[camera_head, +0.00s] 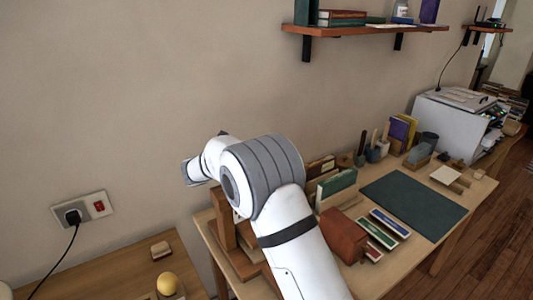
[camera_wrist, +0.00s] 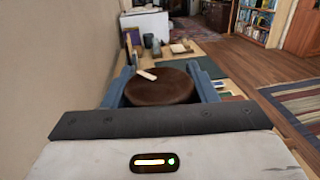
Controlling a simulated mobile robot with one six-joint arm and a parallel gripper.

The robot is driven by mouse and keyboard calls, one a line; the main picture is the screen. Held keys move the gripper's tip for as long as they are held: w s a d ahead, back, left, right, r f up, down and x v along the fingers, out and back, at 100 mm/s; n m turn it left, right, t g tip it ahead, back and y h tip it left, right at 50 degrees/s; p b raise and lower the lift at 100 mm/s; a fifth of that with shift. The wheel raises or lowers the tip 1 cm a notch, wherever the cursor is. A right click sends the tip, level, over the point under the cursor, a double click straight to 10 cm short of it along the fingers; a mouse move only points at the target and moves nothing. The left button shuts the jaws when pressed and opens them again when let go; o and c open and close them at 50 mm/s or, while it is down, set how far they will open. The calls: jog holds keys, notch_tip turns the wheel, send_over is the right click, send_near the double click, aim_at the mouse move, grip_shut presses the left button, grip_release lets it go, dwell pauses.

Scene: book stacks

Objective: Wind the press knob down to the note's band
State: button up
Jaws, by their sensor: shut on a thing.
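In the wrist view, the press knob (camera_wrist: 165,88) is a round dark brown disc with a pale pointer strip (camera_wrist: 147,74) on its top, angled toward the upper left. My gripper (camera_wrist: 164,88) is shut on the knob, with one blue-grey finger at its left side and one at its right. In the head view, my white arm hides the gripper and knob. The wooden press frame (camera_head: 229,222) shows partly behind and below my arm, at the desk's left end. I cannot make out the note or its band in either view.
A dark green mat (camera_head: 414,203) lies on the desk, with a brown box (camera_head: 343,234) and upright books (camera_head: 337,186) left of it. A white printer (camera_head: 452,125) stands farther back. The wall is close behind my arm, with a shelf (camera_head: 365,31) above.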

jog(key=shift+r, duration=0.35)
jog(key=o, duration=1)
jog(key=shift+f, duration=0.2)
jog(key=shift+c, duration=0.2)
jog(key=shift+a, duration=0.15)
jog(key=b+v, duration=0.1)
jog(key=v, duration=0.6)
jog(key=shift+s+a, duration=0.2)
jog(key=shift+a, duration=0.15)
